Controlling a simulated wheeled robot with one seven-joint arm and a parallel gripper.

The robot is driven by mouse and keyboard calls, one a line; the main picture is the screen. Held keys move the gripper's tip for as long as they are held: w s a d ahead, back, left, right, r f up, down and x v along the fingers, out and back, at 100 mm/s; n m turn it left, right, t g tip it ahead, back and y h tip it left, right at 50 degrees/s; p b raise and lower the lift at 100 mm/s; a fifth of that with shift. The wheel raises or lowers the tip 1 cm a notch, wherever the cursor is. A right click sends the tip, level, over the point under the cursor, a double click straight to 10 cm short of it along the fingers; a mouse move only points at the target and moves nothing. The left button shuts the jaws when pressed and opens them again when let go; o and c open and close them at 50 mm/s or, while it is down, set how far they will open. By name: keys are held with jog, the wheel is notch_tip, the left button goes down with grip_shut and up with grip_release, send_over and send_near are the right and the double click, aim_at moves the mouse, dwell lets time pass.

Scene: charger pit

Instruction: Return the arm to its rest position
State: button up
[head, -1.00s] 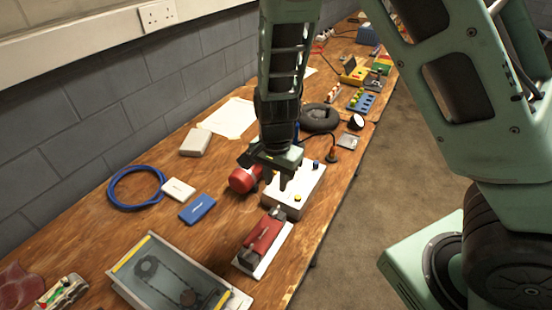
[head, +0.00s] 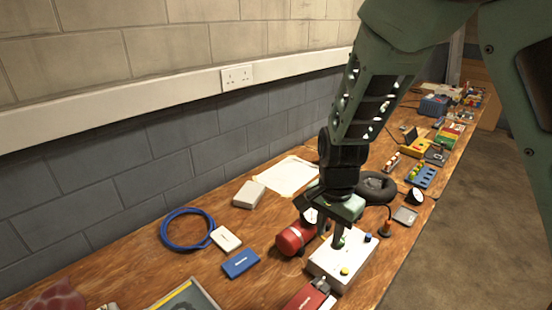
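My gripper (head: 338,238) hangs pointing down from my green arm, over the white box (head: 325,262) with a yellow button and a blue knob on its top. The fingers are close to the box top; I cannot tell whether they touch it. Their gap is hard to make out, and I see nothing clearly held. The arm is stretched out over the bench rather than folded in.
The wooden bench (head: 215,268) runs along a block wall. Near the gripper are a red cylinder (head: 297,237), a blue box (head: 240,264), a red device (head: 306,299) and a black ring cushion (head: 376,186). Bare floor (head: 440,255) lies to the right.

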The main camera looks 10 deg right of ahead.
jog(key=s+a+r+n, duration=0.3)
jog(key=s+r+n, duration=0.2)
jog(key=s+n, duration=0.4)
jog(key=s+a+r+n, duration=0.2)
jog(key=s+r+n, duration=0.3)
jog(key=s+n, duration=0.4)
jog(key=shift+s+a+r+n+y, duration=0.15)
jog(key=shift+s+a+n+y, duration=0.2)
jog(key=shift+s, duration=0.8)
